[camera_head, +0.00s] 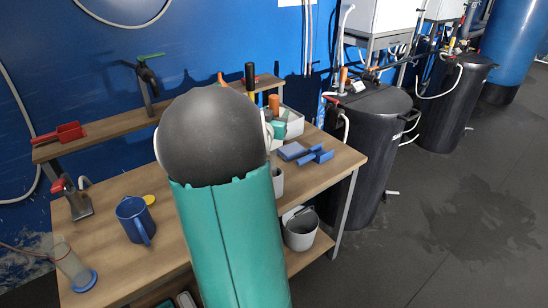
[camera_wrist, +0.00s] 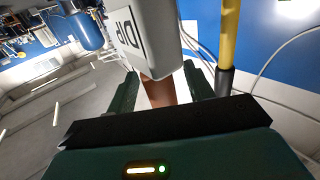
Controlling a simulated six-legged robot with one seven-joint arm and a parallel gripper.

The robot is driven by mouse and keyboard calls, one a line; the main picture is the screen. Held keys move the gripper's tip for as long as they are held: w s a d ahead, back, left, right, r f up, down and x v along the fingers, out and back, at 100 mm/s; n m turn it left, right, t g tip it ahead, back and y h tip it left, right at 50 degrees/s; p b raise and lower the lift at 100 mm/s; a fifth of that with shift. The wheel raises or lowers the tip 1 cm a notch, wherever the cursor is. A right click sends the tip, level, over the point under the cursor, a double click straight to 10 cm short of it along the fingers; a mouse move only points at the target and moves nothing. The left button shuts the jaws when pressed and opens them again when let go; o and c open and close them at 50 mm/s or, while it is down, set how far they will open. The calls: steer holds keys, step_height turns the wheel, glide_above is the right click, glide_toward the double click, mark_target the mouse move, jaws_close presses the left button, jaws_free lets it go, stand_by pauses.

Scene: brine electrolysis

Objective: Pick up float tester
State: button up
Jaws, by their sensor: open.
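In the wrist view, my gripper (camera_wrist: 159,88) is open, with a green finger on each side of a reddish-brown stem (camera_wrist: 158,92). The stem meets a pale grey block (camera_wrist: 155,35) with a white label that seems to read "DIP". I cannot tell whether this is the float tester, or whether the fingers touch it. In the head view, my arm covers the middle of the bench and hides my gripper. A clear cylinder (camera_head: 66,258) with a blue base stands at the bench's front left.
A yellow rod (camera_wrist: 229,40) with a black end is close right of the fingers. The wooden bench (camera_head: 155,262) holds a blue mug (camera_head: 130,217), a red-handled tool (camera_head: 75,199) and blue holders (camera_head: 315,156). Black tanks (camera_head: 367,150) stand to the right; grey floor beyond is clear.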

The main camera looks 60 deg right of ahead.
steer(key=shift+w+d, duration=0.15)
steer(key=shift+d, duration=0.6)
jaws_close()
steer(key=shift+r, duration=0.1)
